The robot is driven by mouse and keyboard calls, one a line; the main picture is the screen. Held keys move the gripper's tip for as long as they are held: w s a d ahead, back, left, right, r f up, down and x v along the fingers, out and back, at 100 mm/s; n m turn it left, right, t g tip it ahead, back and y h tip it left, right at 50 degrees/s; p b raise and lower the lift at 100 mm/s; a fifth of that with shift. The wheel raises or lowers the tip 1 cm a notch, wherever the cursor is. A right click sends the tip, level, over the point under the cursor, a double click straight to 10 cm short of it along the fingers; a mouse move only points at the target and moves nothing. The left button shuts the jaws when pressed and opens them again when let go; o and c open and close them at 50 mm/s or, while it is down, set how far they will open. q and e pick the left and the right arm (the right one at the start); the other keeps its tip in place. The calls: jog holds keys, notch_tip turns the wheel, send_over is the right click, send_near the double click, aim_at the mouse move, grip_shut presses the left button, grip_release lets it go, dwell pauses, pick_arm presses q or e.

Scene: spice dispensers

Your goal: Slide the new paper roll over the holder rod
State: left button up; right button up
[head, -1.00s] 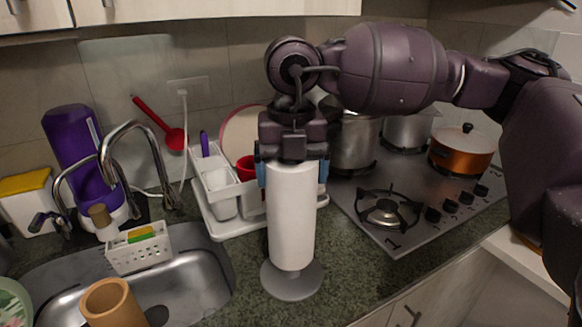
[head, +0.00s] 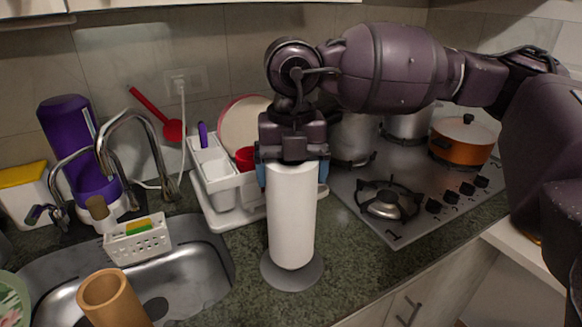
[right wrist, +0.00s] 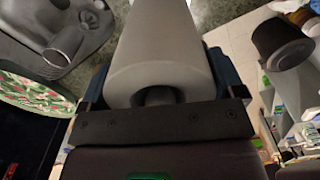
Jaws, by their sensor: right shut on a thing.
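The white paper roll (head: 291,215) stands upright over the round grey holder base (head: 292,274) on the counter. Its lower end looks down at the base; the rod is hidden in the head view. My right gripper (head: 292,172) points down from above, shut on the top part of the roll with a blue-tipped finger on each side. My left gripper is not in view.
A white dish rack (head: 222,187) stands close behind the roll. The sink (head: 190,270) with a brown cardboard tube (head: 112,297) is at left. The stove (head: 400,215) with pots is at right. Some counter (head: 350,270) right of the base is clear.

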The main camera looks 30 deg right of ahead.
jog(key=shift+f, duration=0.4)
jog(key=o, duration=1)
jog(key=shift+f, duration=0.1)
jog(key=shift+c, duration=0.2)
notch_tip(320, 180, up, 11)
jog(key=shift+r+p, duration=0.1)
jog(key=shift+p, duration=0.55)
